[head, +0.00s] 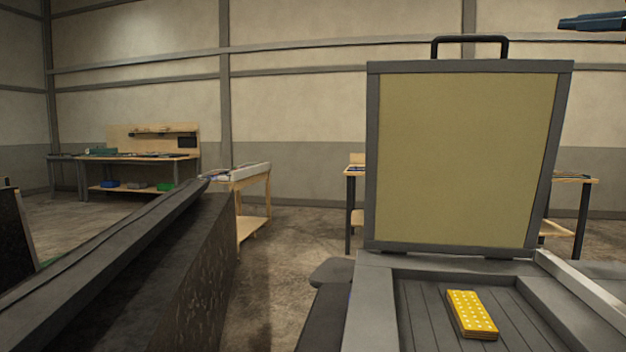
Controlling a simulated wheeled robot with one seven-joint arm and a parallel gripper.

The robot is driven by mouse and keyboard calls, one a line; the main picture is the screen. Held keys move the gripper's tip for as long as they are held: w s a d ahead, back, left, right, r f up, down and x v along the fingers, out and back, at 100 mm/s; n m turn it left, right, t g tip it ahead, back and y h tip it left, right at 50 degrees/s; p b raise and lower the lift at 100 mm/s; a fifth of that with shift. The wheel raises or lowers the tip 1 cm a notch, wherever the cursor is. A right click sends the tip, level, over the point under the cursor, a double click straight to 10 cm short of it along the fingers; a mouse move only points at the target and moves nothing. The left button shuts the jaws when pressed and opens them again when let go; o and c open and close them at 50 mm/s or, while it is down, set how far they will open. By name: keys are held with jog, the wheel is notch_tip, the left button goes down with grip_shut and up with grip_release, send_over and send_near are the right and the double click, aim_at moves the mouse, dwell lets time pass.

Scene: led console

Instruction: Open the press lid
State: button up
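The press lid (465,160) stands upright at the back of the press, a grey frame around an olive-yellow panel. Its dark handle (470,42) is at the top edge, with nothing touching it. The press bed (415,310) below is uncovered, with a grooved grey floor. A yellow block with pale dots (471,314) lies on it. A dark blue piece, which looks like the end of my gripper (592,21), enters at the top right, apart from the lid and handle. Its fingers cannot be made out.
A long dark structure (165,265) fills the lower left, with a floor gap between it and the press. A workbench (135,157) stands at the far left by the wall. Wooden tables stand behind the lid.

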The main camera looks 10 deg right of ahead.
jog(key=w+a+f+m+h+p, duration=0.1)
jog(key=a+f+m, duration=0.1)
jog(key=f+m, duration=0.9)
jog(key=w+a+f+m+h, duration=0.15)
jog(key=f+m, duration=0.25)
jog(key=f, duration=1.3)
jog(key=s+a+f+m+g, duration=0.2)
jog(key=s+a+f, duration=0.3)
jog(key=s+f, duration=0.7)
jog(key=s+a+f+m+g+y+p, duration=0.1)
jog(key=s+a+f, duration=0.4)
jog(key=s+f, duration=0.7)
jog(key=shift+s+a+m+g, duration=0.25)
jog(key=shift+m+g, duration=0.55)
jog(key=shift+m, duration=0.2)
jog(key=shift+n+g+y, duration=0.4)
jog(key=shift+g+y, duration=0.2)
jog(key=shift+y, duration=0.15)
jog(key=s, duration=0.6)
jog(key=s+f, duration=0.1)
jog(key=s, duration=0.2)
jog(key=shift+s+a, duration=0.1)
jog(key=shift+s, duration=0.35)
